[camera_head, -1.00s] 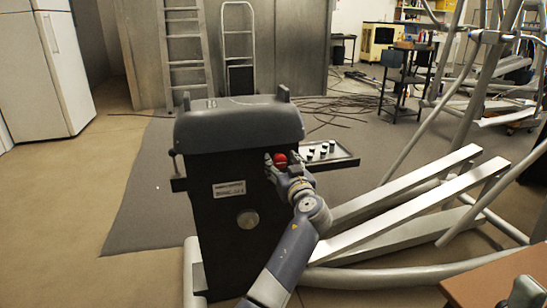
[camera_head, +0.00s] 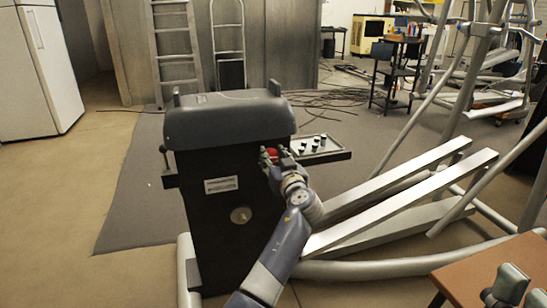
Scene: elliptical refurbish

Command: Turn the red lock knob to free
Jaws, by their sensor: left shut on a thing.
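The red lock knob (camera_head: 271,153) is on the upper right part of the dark face of the elliptical's grey-topped housing (camera_head: 215,215). Only a small part of the red shows. My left gripper (camera_head: 273,157) is at the knob, its fingers on either side of it and shut on it. The gripper hides most of the knob, so its turn angle cannot be read. My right gripper (camera_head: 522,287) shows at the bottom right corner, partly cut off. Its fingertips are apart, with nothing seen between them.
A tray (camera_head: 340,155) with several small dark parts juts from the housing's right side. Pale rails (camera_head: 400,205) and tubes run to the right. A brown table (camera_head: 490,265) is at lower right. Cables (camera_head: 340,97) lie behind. The left floor is clear.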

